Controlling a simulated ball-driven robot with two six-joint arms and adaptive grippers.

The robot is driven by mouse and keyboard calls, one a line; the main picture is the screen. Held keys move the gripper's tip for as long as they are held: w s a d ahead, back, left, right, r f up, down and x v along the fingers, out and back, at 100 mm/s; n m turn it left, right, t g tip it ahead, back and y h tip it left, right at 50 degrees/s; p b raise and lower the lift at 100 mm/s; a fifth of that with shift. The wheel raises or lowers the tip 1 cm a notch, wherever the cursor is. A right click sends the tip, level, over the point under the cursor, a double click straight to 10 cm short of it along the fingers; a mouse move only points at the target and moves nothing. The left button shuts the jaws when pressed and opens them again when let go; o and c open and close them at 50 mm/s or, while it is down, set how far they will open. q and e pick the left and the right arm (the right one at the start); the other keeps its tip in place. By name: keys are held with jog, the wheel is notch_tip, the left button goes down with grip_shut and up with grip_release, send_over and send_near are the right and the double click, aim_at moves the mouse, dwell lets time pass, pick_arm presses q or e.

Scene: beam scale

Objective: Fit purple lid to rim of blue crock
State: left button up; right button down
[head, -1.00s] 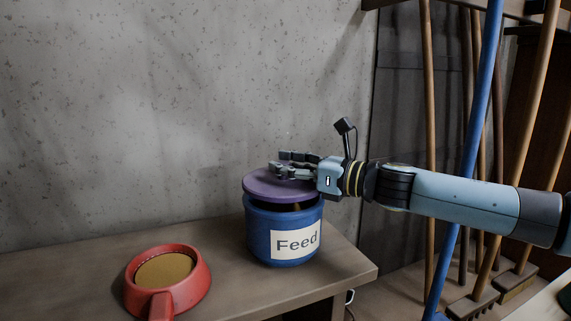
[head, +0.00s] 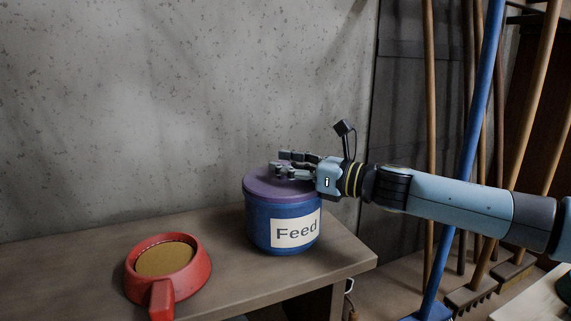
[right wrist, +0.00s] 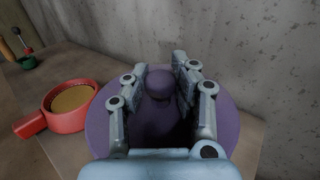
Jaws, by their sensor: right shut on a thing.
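The blue crock (head: 259,230) with a "Feed" label stands upright on the wooden bench near its right end. The purple lid (head: 258,186) lies on the crock's rim, and in the head view it looks level, with no clear gap beneath it. My right gripper (head: 284,164) reaches in from the right above the lid. In the right wrist view its fingers (right wrist: 160,74) are shut on the lid's round knob (right wrist: 158,84). The far side of the rim is hidden. My left gripper is not in view.
A red pan (head: 200,275) with tan contents stands on the bench (head: 70,262) to the left of the crock. A concrete wall (head: 150,110) rises close behind. Long-handled tools, including a blue pole (head: 470,140), lean on the right. The bench between pan and crock is clear.

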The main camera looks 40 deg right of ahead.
jog(key=c, duration=1)
grip_release()
jog(key=shift+r, duration=0.25)
notch_tip(320, 180, up, 8)
jog(key=shift+r+p, duration=0.15)
jog(key=shift+p, duration=0.85)
pick_arm(q)
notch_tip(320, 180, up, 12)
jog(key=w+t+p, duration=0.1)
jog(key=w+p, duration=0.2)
jog(key=p, duration=0.4)
jog(key=shift+p, duration=0.35)
pick_arm(e)
jog(key=s+a+r+n+g+y, duration=0.6)
jog(key=s+a+r+y, duration=0.1)
jog(key=s+a+r, duration=0.6)
jog(key=shift+s+a+r+y, duration=0.3)
jog(key=shift+s+a, duration=0.5)
jog(key=shift+a, duration=0.4)
